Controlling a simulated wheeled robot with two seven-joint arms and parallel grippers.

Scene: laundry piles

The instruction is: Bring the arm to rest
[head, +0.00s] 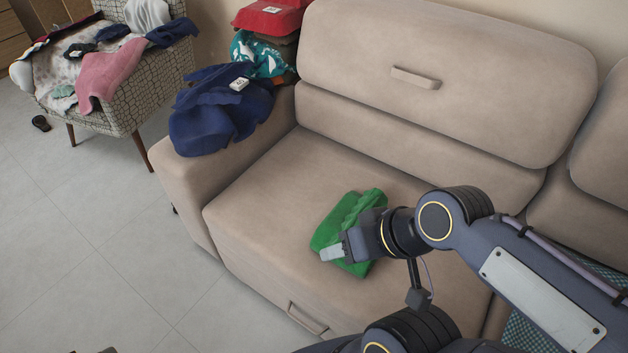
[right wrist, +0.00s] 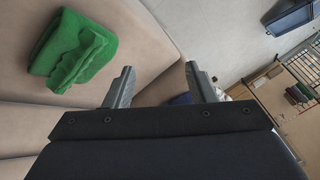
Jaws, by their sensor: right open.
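My right gripper (head: 334,254) is over the sofa seat in the head view, in front of a folded green cloth (head: 347,222). In the right wrist view the two fingers of the right gripper (right wrist: 160,86) stand apart with nothing between them. The green cloth also shows in that view (right wrist: 72,50), lying on the beige seat to the left of the fingers and apart from them. Part of the cloth is hidden behind my gripper in the head view. My left gripper is not in view.
The beige sofa (head: 270,200) fills the middle. A dark blue garment (head: 215,112) lies on its armrest, with a teal patterned cloth (head: 258,55) and red cloth (head: 268,18) behind. A patterned armchair (head: 125,95) holds more clothes. The tiled floor (head: 90,235) at left is mostly clear.

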